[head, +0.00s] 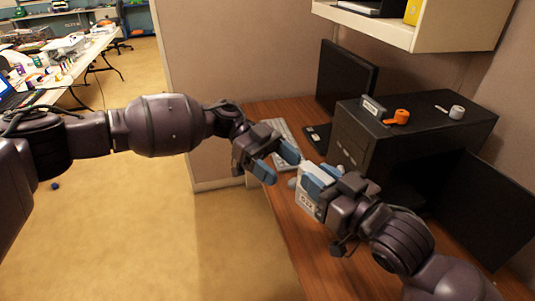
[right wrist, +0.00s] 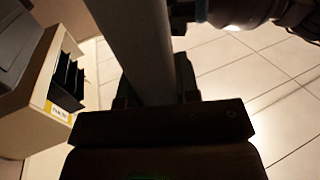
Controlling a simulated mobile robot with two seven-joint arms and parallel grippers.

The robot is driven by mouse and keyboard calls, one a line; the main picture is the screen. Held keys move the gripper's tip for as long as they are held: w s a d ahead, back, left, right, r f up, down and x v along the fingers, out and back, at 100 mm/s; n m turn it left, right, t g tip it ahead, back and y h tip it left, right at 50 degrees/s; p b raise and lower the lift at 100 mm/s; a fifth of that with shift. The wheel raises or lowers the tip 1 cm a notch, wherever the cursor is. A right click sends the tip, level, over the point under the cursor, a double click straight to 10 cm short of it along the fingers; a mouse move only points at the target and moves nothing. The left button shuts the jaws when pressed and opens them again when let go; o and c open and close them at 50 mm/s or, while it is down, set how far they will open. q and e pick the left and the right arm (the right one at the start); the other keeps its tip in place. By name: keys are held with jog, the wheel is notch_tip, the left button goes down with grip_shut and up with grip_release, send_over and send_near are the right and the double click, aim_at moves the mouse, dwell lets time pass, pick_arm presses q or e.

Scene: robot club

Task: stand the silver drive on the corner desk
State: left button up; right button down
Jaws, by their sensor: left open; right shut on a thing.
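The silver drive (head: 307,200) is a pale box-like unit in my right gripper (head: 318,178), whose blue fingers are shut on it. It is held over the near left part of the corner desk (head: 302,252), a brown wooden top. In the right wrist view the drive (right wrist: 138,45) shows as a grey slab running up from the jaws. My left gripper (head: 276,163) is open and empty, just left of the drive, with its blue fingers pointing towards it. The drive's far side is hidden.
A black case (head: 412,150) stands on the desk with an orange tape dispenser (head: 398,117) on top. Monitors (head: 346,78) and (head: 483,208) flank it. A keyboard (head: 287,137) and mouse (head: 311,136) lie behind my grippers. A shelf (head: 420,30) hangs above. The desk's near left strip is bare.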

pick_arm(q)
jog(key=x, duration=0.7)
jog(key=shift+s+d+f, duration=0.1)
jog(key=shift+s+d, duration=0.1)
jog(key=shift+d, duration=0.1)
jog(key=c, duration=0.9)
jog(key=shift+c, duration=1.1)
pick_arm(e)
jog(key=c, duration=1.3)
grip_release()
pick_arm(q)
grip_shut()
pick_arm(e)
jog(key=shift+o, duration=1.1)
pick_arm(q)
jog(key=shift+w, duration=0.1)
pick_arm(e)
jog(key=o, duration=0.3)
